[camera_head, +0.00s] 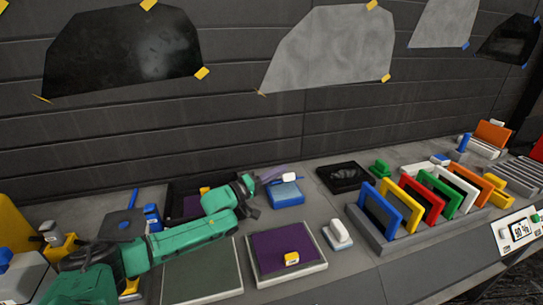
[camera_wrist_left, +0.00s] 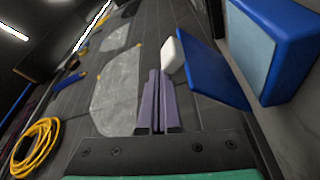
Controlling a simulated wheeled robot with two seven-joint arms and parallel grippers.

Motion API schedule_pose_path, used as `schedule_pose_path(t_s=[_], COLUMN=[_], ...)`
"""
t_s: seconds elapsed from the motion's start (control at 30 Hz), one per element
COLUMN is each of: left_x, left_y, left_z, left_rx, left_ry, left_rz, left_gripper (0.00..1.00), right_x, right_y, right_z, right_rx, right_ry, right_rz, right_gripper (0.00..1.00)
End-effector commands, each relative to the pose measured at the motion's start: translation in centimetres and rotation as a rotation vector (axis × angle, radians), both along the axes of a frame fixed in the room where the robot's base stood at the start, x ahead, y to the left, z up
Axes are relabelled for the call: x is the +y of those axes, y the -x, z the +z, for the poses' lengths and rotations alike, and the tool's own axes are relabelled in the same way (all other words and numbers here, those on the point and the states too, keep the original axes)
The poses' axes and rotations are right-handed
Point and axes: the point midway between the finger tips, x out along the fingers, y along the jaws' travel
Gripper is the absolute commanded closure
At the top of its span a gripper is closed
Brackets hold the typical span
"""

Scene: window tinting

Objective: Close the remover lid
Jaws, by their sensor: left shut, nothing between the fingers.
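My left gripper (camera_head: 284,172) reaches in from the left. Its purple fingers are shut with nothing between them; they also show in the left wrist view (camera_wrist_left: 155,100). The likely remover container is a blue box with a pale blue top (camera_head: 287,196), just right of and below the fingers; it shows large in the left wrist view (camera_wrist_left: 272,50). A blue lid panel (camera_wrist_left: 208,72) stands tilted open beside the box, with a white block (camera_wrist_left: 173,55) on its outer side. The white block (camera_head: 291,177) shows near the fingertips. Touching or apart, I cannot tell. My right gripper is not in view.
A dark tray (camera_head: 345,177) and a green block (camera_head: 379,168) stand to the right. A rack (camera_head: 370,238) holds several coloured panels. A purple-topped pad with a yellow block (camera_head: 262,248) and a white-handled tool (camera_head: 338,235) lie in front. Film sheets hang on the wall behind.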

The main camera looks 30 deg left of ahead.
Motion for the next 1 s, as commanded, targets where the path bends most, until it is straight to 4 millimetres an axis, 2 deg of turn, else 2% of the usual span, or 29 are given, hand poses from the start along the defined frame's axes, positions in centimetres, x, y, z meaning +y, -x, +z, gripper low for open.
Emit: schedule_pose_path(t_s=[0.3,0.8,1.0], left_x=[0.0,0.1,-0.3], left_y=[0.0,0.0,-0.2], left_z=[-0.8,-0.8,0.8], left_rx=[0.000,0.000,0.000], left_ry=[0.001,0.000,0.000], left_rz=[0.000,0.000,0.001], left_gripper=[1.00,1.00,1.00], right_x=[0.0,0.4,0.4], right_y=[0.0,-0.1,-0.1], right_z=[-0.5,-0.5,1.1], right_rx=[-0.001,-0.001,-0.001], right_ry=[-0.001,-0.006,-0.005], right_rz=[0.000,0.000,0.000], right_gripper=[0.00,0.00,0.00])
